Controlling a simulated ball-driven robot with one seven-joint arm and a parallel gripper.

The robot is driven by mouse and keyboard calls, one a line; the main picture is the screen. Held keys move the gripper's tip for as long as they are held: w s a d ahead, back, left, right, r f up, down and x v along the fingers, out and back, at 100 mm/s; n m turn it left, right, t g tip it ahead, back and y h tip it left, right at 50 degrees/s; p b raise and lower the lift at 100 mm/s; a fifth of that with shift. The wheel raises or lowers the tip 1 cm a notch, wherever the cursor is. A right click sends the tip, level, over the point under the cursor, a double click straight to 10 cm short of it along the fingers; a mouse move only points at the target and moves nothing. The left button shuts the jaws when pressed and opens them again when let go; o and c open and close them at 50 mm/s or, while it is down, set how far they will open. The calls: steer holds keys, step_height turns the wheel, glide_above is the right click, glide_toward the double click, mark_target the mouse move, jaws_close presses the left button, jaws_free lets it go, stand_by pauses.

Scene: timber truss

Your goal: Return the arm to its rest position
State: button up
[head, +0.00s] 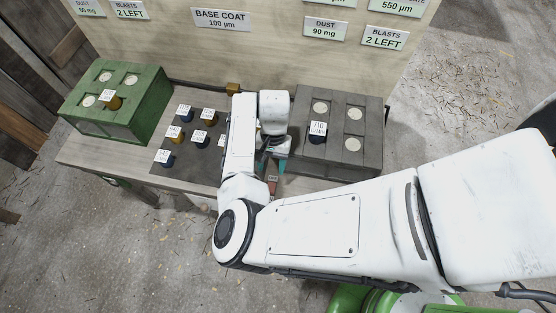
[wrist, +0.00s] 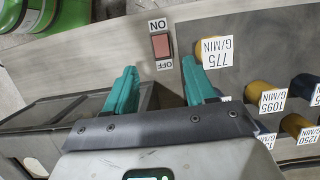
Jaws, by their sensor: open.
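My white arm reaches across the head view from the right, bending over the bench. My gripper (head: 271,163) is low over the bench, between the dark mat and the grey block, and partly hidden by my wrist. In the wrist view, its teal fingers (wrist: 159,70) are spread apart with nothing held between them. A reddish rocker switch (wrist: 161,46) marked ON and OFF lies beyond the fingertips, in the gap between them. The switch looks apart from both fingers, though its distance is hard to tell.
A green box (head: 118,127) with round sockets stands at the bench's left. A dark mat (head: 171,177) holds several labelled blue and yellow pieces. A grey socketed block (head: 355,168) stands right of the gripper, one labelled piece on it. A sign board (head: 270,50) rises behind.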

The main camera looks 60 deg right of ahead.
steer(key=shift+r, duration=0.15)
steer(key=shift+d, duration=0.1)
stand_by(0.4)
steer(key=s+a+f+n+b, duration=0.1)
steer(key=s+a+f, duration=0.15)
steer(key=a, duration=0.25)
steer(key=s+a+f+n, duration=0.1)
steer(key=s+a, duration=0.3)
steer(key=a, duration=0.1)
steer(key=s+a+f+n+g+b, duration=0.1)
steer(key=s+a+f+n+b, duration=0.15)
steer(key=s, duration=0.85)
steer(key=w+d+r+n+t+h+b, duration=0.2)
steer(key=w+d+r+n+t+h, duration=0.1)
steer(key=d+r+n, duration=0.5)
steer(key=shift+w+d+r, duration=0.2)
steer(key=shift+d+r, duration=0.15)
steer(key=shift+r, duration=0.2)
